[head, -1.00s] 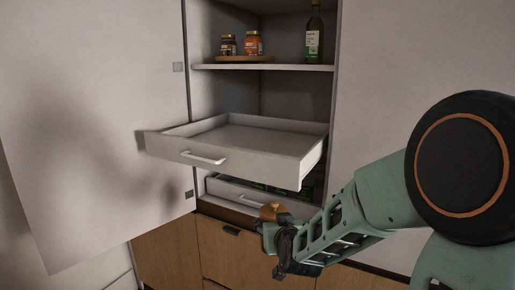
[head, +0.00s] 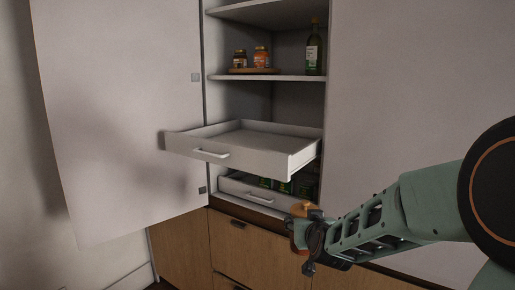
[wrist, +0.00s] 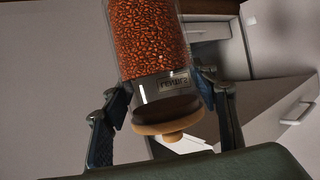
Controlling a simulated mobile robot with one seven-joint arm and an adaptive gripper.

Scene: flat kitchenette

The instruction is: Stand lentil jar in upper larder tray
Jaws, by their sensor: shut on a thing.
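The lentil jar (wrist: 150,42) is clear, filled with red-brown lentils, with a dark label and a wooden knobbed lid (wrist: 168,122). My gripper (wrist: 165,105) is shut on it, one finger on each side near the lid end. In the head view my gripper (head: 308,238) is low, in front of the larder and below the upper tray, with the wooden lid (head: 302,209) showing on top. The jar's body is mostly hidden there. The upper larder tray (head: 245,153) is pulled out, white with a bar handle, and its visible floor is empty.
The lower tray (head: 250,193) is out less far and holds several dark green items (head: 283,186). The larder door (head: 120,120) stands open at the left. The shelf above (head: 290,78) holds two small jars on a wooden board (head: 253,71) and a bottle (head: 314,50).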

